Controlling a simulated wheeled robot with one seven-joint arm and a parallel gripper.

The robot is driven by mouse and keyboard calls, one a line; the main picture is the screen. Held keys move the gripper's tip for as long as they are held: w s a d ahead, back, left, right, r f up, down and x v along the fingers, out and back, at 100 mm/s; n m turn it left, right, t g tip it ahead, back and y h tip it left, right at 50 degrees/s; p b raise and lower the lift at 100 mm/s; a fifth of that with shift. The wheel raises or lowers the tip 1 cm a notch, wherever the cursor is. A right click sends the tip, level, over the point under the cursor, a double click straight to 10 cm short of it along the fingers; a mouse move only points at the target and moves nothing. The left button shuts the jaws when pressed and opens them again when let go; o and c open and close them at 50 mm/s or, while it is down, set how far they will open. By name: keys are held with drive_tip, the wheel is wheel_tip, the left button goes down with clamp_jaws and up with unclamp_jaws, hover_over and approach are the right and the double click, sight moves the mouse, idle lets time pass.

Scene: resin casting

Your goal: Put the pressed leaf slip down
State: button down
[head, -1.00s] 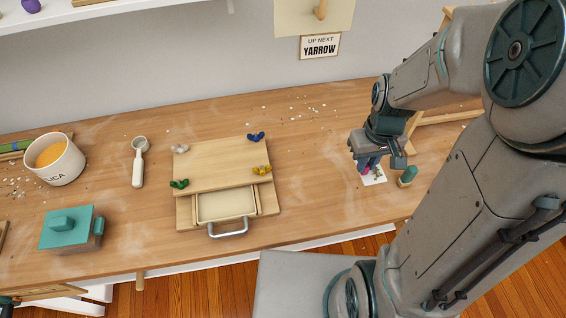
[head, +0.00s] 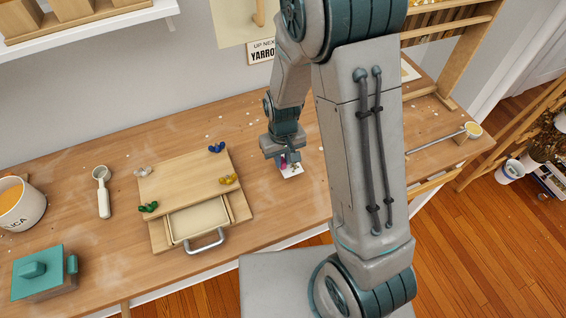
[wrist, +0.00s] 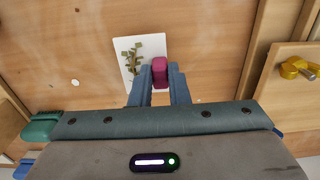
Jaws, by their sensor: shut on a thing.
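The pressed leaf slip (head: 292,170) is a white card with a green-brown sprig and a magenta grip block. It also shows in the wrist view (wrist: 130,72), sprig side visible, with the block at its edge. My gripper (wrist: 160,75) is shut on the magenta block. In the head view my gripper (head: 286,160) points down over the worktop, to the right of the wooden press. The card looks level and close to the wood; I cannot tell whether it touches. My fingers hide part of the card.
The wooden press (head: 180,170) has coloured wing nuts and an open drawer (head: 200,220) with a metal handle. A white scoop (head: 102,190), a teal-lidded box (head: 42,270) and a mug (head: 18,205) stand to its left. Bare worktop (head: 270,205) lies between press and card.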

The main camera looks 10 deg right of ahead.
sight(283, 162)
drive_tip(key=shift+f, duration=1.55)
drive_tip(key=shift+f, duration=0.2)
drive_tip(key=c, duration=1.4)
unclamp_jaws()
drive_tip(key=shift+r, duration=0.1)
